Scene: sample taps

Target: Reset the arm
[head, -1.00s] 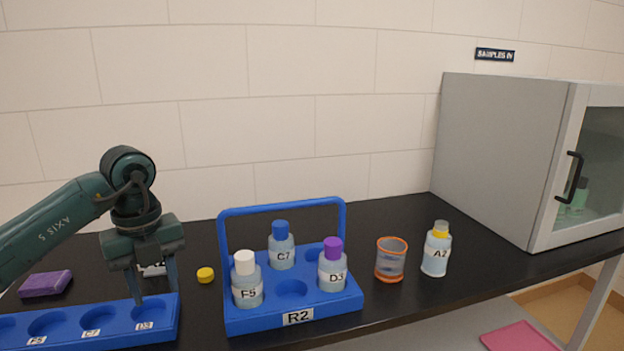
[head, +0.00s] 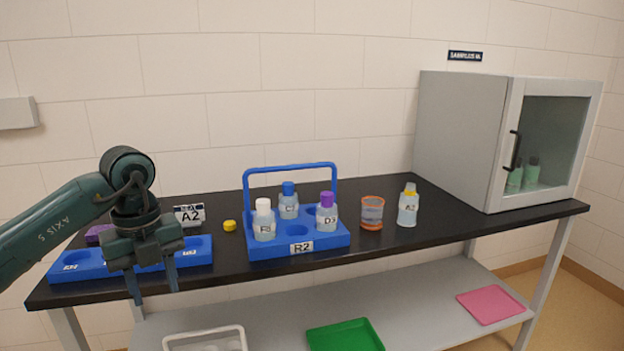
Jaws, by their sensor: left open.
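My left arm comes in from the left, and its gripper (head: 152,290) points down with its two fingers apart and nothing between them. It hangs in front of the blue slotted rack (head: 90,267) at the left of the black bench and hides part of it. My right gripper is not in view.
The blue carrier R2 (head: 262,248) holds bottles with white, blue and purple caps. An orange-rimmed cup (head: 372,213) and the yellow-capped bottle A2 (head: 407,206) stand right of it. A yellow cap (head: 229,225) lies left. A grey cabinet (head: 460,140) stands far right, door shut.

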